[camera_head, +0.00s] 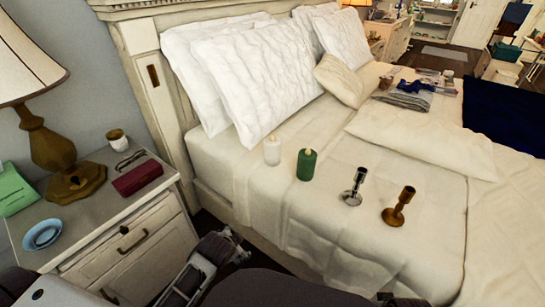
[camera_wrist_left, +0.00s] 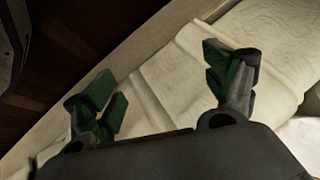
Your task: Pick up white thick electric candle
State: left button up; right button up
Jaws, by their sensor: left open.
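The white thick candle (camera_head: 272,150) stands upright on the near side of the bed, close to the pillows. A green candle (camera_head: 307,164) stands just to its right. My left gripper (camera_head: 224,243) is low beside the bed's near edge, below and apart from the white candle in the picture. In the left wrist view my left gripper (camera_wrist_left: 168,82) is open and empty, its green-padded fingers wide apart over pale bedding. No candle shows in that view. My right gripper cannot be made out.
A silver candle holder (camera_head: 354,187) and a brass one (camera_head: 399,206) stand on the bed (camera_head: 350,245) to the right. The nightstand (camera_head: 85,235) at left holds a lamp (camera_head: 55,150), a red case (camera_head: 137,177) and a blue bowl (camera_head: 42,234). Pillows (camera_head: 260,75) lean on the headboard.

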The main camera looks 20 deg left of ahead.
pick_arm(q)
jog(key=w+a+r+m+t, duration=0.1)
jog(key=w+r+m+t, duration=0.2)
jog(key=w+r+m, duration=0.2)
jog(key=m+t+h+b, duration=0.2)
jog(key=m+t+h, duration=0.45)
jog(key=m, duration=1.95)
send_near(269, 151)
jog(key=shift+s+d+f+t+y, duration=0.2)
jog(key=shift+f+t+y, duration=0.1)
jog(key=shift+t+y, duration=0.15)
jog(key=shift+s+d+f+t+y, duration=0.2)
jog(key=shift+f+t+y, duration=0.1)
jog(key=shift+t, duration=0.2)
pick_arm(e)
jog(key=shift+y, duration=0.6)
jog(key=s+a, duration=0.1)
jog(key=a, duration=0.1)
jog(key=s+a+f, duration=0.1)
jog(key=a, duration=0.1)
jog(key=shift+s+f, duration=0.2)
pick_arm(q)
jog(key=shift+w, duration=0.2)
